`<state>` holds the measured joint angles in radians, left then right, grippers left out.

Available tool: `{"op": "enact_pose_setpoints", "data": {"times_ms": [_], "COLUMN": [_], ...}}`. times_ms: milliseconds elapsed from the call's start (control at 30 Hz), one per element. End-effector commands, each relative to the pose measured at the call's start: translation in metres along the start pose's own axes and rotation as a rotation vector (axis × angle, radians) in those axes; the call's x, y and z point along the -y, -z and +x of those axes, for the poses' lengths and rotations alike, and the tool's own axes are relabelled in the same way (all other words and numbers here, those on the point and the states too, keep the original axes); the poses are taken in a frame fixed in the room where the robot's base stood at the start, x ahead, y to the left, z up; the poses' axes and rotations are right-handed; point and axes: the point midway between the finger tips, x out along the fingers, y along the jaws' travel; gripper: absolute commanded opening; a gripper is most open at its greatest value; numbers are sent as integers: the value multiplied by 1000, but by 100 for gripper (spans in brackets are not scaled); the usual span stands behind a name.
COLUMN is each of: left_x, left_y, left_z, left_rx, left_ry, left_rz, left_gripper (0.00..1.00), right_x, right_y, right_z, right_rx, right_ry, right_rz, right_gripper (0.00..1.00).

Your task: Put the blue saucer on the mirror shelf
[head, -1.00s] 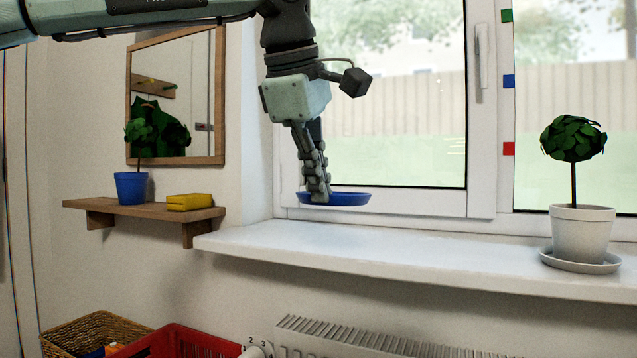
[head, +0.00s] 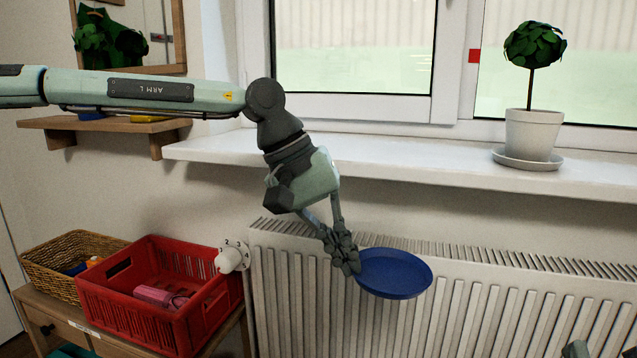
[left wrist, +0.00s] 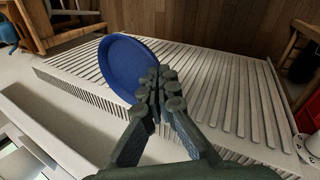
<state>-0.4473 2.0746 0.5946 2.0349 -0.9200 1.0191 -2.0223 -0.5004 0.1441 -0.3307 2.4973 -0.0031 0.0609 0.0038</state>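The blue saucer (head: 395,273) is held at its edge by my left gripper (head: 345,257), in front of the radiator and below the sill. In the left wrist view the saucer (left wrist: 126,68) sits at the shut fingertips (left wrist: 160,92), its inside facing the camera. The wooden mirror shelf (head: 112,124) is at the upper left, below the mirror (head: 178,40), partly hidden by my left arm. A blue pot (head: 91,116) and a yellow object (head: 148,119) on it are mostly hidden by the arm. A small piece at the lower right edge may be my right gripper; its fingers do not show.
A white windowsill (head: 400,160) bears a potted plant (head: 534,132) on a white saucer (head: 527,160). The radiator (head: 470,300) is behind the held saucer. A red crate (head: 130,309) and a wicker basket (head: 45,263) stand on a cabinet at the lower left.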

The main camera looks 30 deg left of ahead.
Motion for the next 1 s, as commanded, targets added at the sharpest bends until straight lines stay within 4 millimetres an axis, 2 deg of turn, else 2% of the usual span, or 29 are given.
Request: {"op": "enact_pose_setpoints", "data": {"times_ms": [33, 200, 400, 600, 633, 833, 1000], "left_x": [2, 4, 7, 8, 9, 29, 54], "left_y": [-2, -6, -10, -12, -12, 6, 22], "left_z": [14, 45, 73, 92, 93, 69, 47], "left_rx": [33, 107, 174, 221, 225, 190, 159], "left_ry": [2, 4, 2, 3, 1, -3, -5], "left_rz": [52, 205, 342, 438, 448, 392, 331], "left_gripper": [0, 0, 0, 0, 0, 0, 0], "right_x": [0, 0, 0, 0, 0, 0, 0], "right_y": [0, 0, 0, 0, 0, 0, 0], "right_z": [0, 0, 0, 0, 0, 0, 0], "right_rx": [0, 0, 0, 0, 0, 0, 0], "right_ry": [0, 0, 0, 0, 0, 0, 0], "right_rz": [0, 0, 0, 0, 0, 0, 0], "right_gripper": [40, 40, 40, 40, 40, 40, 40]}}
